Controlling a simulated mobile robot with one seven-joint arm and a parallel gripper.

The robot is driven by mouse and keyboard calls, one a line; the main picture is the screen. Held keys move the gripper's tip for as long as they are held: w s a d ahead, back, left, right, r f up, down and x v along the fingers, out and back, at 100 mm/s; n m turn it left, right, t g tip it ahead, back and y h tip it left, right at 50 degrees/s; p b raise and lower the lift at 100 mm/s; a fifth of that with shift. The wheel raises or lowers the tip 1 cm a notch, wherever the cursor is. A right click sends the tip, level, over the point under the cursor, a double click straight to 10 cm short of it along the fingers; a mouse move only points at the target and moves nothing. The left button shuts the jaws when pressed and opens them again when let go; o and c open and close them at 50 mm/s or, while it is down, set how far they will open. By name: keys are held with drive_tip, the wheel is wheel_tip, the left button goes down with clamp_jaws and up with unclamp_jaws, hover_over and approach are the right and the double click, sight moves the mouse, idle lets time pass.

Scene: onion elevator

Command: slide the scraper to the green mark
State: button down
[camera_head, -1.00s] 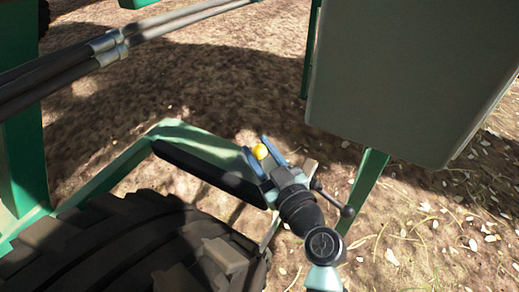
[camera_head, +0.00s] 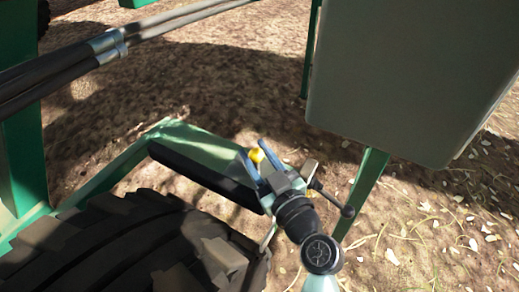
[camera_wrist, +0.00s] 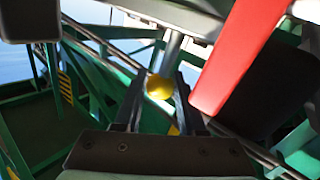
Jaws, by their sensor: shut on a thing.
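A yellow ball-shaped knob (camera_head: 256,156) sits between the blue fingers of my gripper (camera_head: 258,160) in the head view. In the wrist view the knob (camera_wrist: 159,87) shows between the two dark fingertips (camera_wrist: 160,90), with a grey rod running up from it. My gripper is shut on the knob. A long black bar (camera_head: 205,178), perhaps the scraper, lies between the green frame and the tyre, its right end close by my gripper. Whether knob and bar are joined is hidden. I cannot make out a separate green mark among the green parts.
A big black tyre (camera_head: 120,245) fills the lower left. A green frame (camera_head: 195,140) borders the bar. A large grey-green box (camera_head: 410,80) stands to the right. Dark hoses (camera_head: 60,75) cross the upper left. A red part (camera_wrist: 240,55) is close in the wrist view.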

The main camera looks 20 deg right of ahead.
drive_tip(key=shift+s+a, duration=0.85)
drive_tip(key=shift+a, duration=0.15)
drive_tip(key=c, duration=0.5)
unclamp_jaws()
drive_tip(key=s+d, duration=0.1)
drive_tip(key=s, duration=1.2)
drive_tip(key=shift+w, duration=0.15)
